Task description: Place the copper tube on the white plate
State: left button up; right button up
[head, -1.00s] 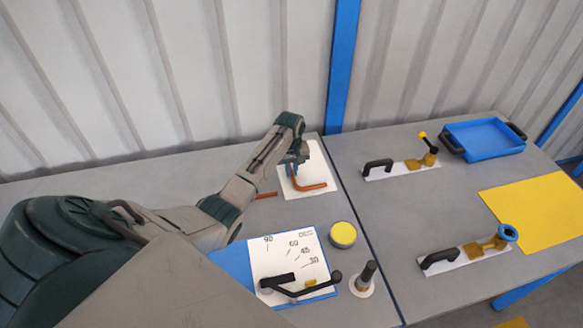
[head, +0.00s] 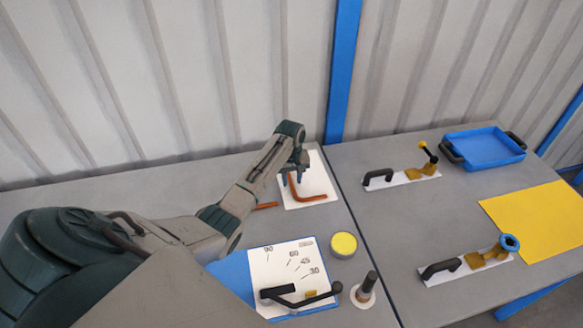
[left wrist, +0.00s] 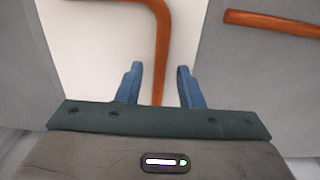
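A bent copper tube (head: 310,197) lies on the white plate (head: 318,174) at the back of the left table. The tube also shows in the left wrist view (left wrist: 160,45), with one leg running between my finger tips. My left gripper (head: 291,170) is over the plate's left part, at the end of that leg. In the left wrist view its two blue fingers (left wrist: 158,85) stand apart, with gaps on both sides of the tube. Another copper piece (head: 267,206) lies on the table left of the plate, partly hidden by my arm; it looks straight in the left wrist view (left wrist: 270,23). My right gripper is out of view.
A white angle board (head: 285,265) with a black handle, a yellow-topped tin (head: 343,243) and a dark post (head: 367,287) stand in front. The right table holds two handled fixtures (head: 400,178) (head: 465,266), a blue tray (head: 485,145) and a yellow mat (head: 540,215).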

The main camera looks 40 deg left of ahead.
aim_at(291, 184)
pick_arm(q)
notch_tip(291, 184, up, 11)
jog(key=b, duration=0.3)
dwell(0.5)
